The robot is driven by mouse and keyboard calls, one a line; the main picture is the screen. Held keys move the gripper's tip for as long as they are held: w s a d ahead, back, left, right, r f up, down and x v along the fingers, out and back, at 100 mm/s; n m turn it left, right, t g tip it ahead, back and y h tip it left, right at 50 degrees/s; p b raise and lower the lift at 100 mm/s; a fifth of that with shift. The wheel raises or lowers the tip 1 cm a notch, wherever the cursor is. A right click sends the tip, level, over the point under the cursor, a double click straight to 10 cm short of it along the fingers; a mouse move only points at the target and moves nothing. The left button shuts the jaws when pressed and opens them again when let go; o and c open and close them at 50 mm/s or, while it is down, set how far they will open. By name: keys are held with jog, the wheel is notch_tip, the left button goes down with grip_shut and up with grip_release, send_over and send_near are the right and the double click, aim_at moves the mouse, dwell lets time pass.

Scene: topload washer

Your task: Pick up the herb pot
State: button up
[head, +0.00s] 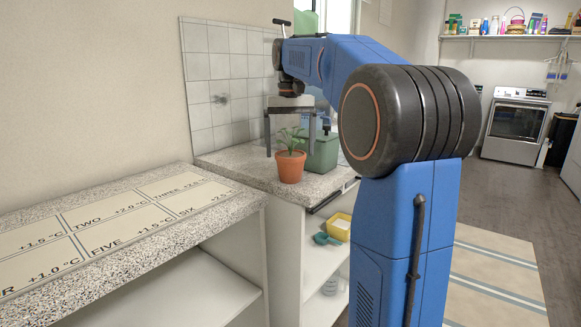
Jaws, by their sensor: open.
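The herb pot (290,166) is a terracotta pot with a green leafy plant. It stands upright on the speckled counter (240,163) near its front edge. My gripper (289,150) points down over the plant from above, its two dark fingers spread apart. The fingers reach to about the height of the leaves, one to each side in the picture. I cannot tell whether they are directly around the plant or behind it. Nothing shows held between them.
A green bin (323,153) stands close behind and right of the pot. A tiled wall (222,80) backs the counter. Shelves below hold a yellow container (338,226) and a teal scoop (325,239).

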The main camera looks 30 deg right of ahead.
aim_at(291, 164)
jog(key=shift+s+a+f, duration=0.1)
jog(key=shift+s+f, duration=0.1)
jog(key=shift+f, duration=1.25)
jog(key=shift+s+a+f, duration=0.1)
jog(key=shift+s+f, duration=0.05)
jog(key=shift+f, duration=1.25)
jog(key=c, duration=1.4)
